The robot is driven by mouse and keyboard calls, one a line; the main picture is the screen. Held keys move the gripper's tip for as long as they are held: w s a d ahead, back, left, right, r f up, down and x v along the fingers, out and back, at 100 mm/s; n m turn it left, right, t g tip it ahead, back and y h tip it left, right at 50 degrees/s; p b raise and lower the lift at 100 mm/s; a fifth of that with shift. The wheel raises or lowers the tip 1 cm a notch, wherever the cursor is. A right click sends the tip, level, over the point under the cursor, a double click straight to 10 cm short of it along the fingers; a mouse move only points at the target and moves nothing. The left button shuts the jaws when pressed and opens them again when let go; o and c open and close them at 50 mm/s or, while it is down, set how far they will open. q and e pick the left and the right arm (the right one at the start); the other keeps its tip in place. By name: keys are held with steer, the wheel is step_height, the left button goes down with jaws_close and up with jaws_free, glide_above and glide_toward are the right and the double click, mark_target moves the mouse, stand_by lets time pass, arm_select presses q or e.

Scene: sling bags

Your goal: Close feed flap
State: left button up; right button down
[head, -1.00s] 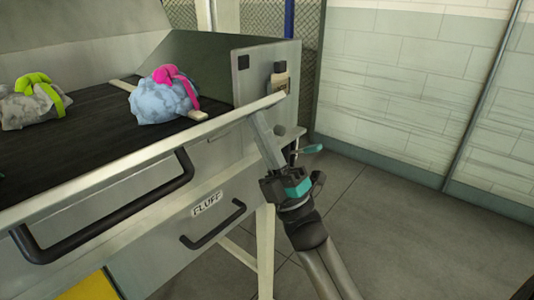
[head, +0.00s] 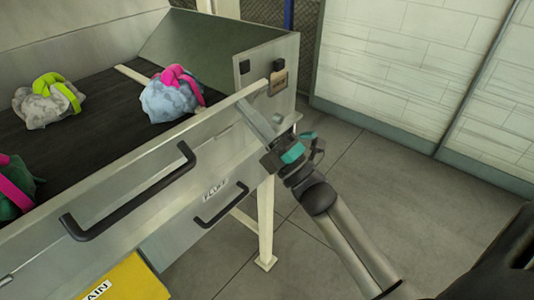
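The feed flap (head: 150,160) appears to be the long grey front panel of the metal feeder, with a pale top rim and a long black handle (head: 130,197). It stands along the front edge of the dark belt. My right gripper (head: 284,146) is beside the flap's right end, just below the rim. A flat grey bar (head: 258,119) runs down from the rim to the gripper. I cannot tell whether the fingers hold it, and their opening is hidden. My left gripper is out of view.
Several bags with bright straps lie on the belt (head: 92,112), including a blue one (head: 167,99) near the right end. A yellow sign (head: 125,280) is at bottom left. Floor (head: 430,200) to the right is clear.

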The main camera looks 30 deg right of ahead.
steer(key=shift+w+a+r+g+h+p, duration=0.25)
steer(key=shift+w+r+g+p, duration=0.4)
steer(key=shift+p, duration=1.2)
steer(key=shift+w+a+r+g+h+p, duration=0.2)
steer(key=shift+w+r+g+p, duration=0.45)
steer(key=shift+p, duration=1.15)
steer(key=shift+w+a+r+g+h+p, duration=0.25)
steer(key=shift+w+r+g+p, duration=0.35)
steer(key=shift+p, duration=1.25)
steer(key=shift+w+a, duration=0.2)
steer(key=shift+w, duration=0.5)
steer(key=shift+x, duration=1.5)
steer(key=shift+r, duration=0.3)
